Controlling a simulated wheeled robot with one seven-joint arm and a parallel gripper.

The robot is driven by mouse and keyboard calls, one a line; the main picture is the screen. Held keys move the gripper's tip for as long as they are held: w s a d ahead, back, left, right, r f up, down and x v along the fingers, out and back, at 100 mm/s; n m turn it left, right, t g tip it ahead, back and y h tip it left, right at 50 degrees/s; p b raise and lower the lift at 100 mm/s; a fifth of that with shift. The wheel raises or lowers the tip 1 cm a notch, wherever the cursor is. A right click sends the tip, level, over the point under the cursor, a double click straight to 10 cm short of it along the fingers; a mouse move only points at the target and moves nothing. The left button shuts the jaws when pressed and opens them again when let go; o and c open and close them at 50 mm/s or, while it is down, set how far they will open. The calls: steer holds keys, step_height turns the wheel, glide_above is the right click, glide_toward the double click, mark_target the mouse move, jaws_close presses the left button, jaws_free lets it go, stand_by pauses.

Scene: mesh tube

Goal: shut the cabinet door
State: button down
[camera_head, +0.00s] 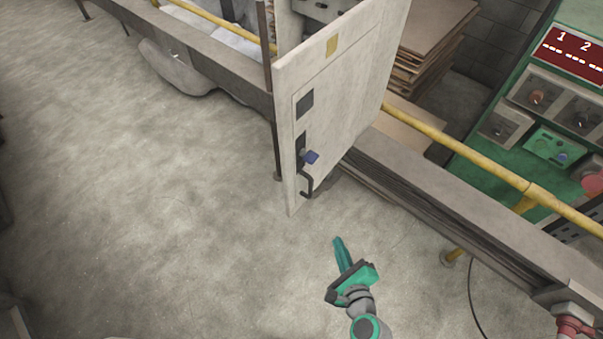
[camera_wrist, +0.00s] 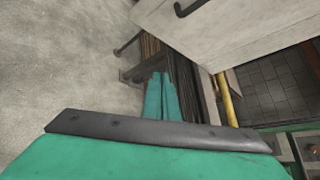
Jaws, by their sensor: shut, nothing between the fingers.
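The cabinet door (camera_head: 343,102) is a pale grey panel standing open, swung out toward me from the cabinet (camera_head: 318,12) behind it. It carries a black bent handle (camera_head: 306,184), a blue knob or key (camera_head: 311,157) and a dark square. My gripper (camera_head: 338,243) is green, below and slightly right of the door's lower free corner, apart from the door. In the wrist view, my gripper's fingers (camera_wrist: 160,85) are together and empty. There the door (camera_wrist: 225,30) is at the upper right with part of its handle (camera_wrist: 188,8). Most of the cabinet's inside is hidden by the door.
A grey beam (camera_head: 450,205) with a yellow rail (camera_head: 480,165) runs at right. A green control panel (camera_head: 545,130) with a red display stands at far right. Stacked boards (camera_head: 425,50) lie behind the door.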

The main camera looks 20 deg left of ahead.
steer(key=w+a+r+m+g+y, duration=0.15)
steer(key=w+r+y, duration=0.3)
steer(key=r, duration=0.55)
steer(key=g+y, duration=0.5)
steer(key=y, duration=0.1)
glide_toward(290, 168)
steer(key=shift+n, duration=0.35)
steer(key=x, duration=0.6)
steer(key=shift+a, duration=0.25)
steer(key=shift+w, duration=0.1)
steer(key=shift+a, duration=0.1)
